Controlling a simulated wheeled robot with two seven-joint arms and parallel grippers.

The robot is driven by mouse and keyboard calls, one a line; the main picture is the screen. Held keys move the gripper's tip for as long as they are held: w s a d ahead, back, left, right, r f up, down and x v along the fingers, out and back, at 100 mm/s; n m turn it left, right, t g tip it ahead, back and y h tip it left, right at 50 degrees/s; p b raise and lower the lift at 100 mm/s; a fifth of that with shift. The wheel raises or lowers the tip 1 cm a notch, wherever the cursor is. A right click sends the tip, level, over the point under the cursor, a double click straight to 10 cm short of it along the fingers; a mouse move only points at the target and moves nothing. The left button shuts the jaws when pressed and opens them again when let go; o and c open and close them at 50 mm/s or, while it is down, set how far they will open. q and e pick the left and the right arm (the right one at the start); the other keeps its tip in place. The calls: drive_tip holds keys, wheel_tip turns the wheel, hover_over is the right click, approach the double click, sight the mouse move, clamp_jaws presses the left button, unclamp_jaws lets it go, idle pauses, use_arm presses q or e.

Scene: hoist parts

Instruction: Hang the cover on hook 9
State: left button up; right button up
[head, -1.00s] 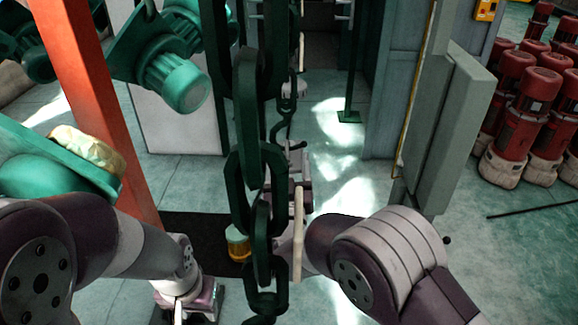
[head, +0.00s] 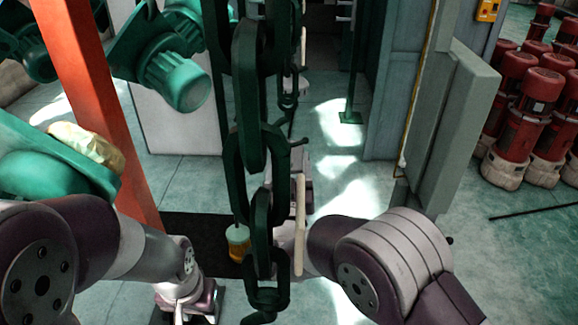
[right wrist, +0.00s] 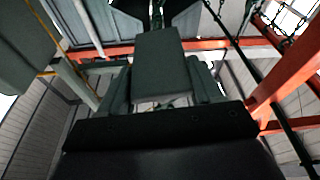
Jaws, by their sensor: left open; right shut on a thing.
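My left gripper (head: 188,304) is low at the left of the head view, above the floor, open and empty. My right arm comes in from the right, and its hand is mostly hidden behind the chain and a thin cream plate. In the right wrist view my right gripper (right wrist: 160,90) is shut on a dark grey-green block (right wrist: 158,62). I cannot tell whether this block is the cover. A heavy dark green chain (head: 248,95) hangs down the middle of the head view. No hook number is readable, so I cannot pick out hook 9.
An orange-red post (head: 95,105) and green motors (head: 175,80) stand at the left. A grey-green cabinet door (head: 452,130) stands at the right, with red motors (head: 530,105) beyond it. An amber and pale cylinder (head: 238,243) shows beside the chain. Floor is clear at centre right.

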drive_tip(key=shift+r, duration=0.1)
drive_tip(key=o, duration=1.4)
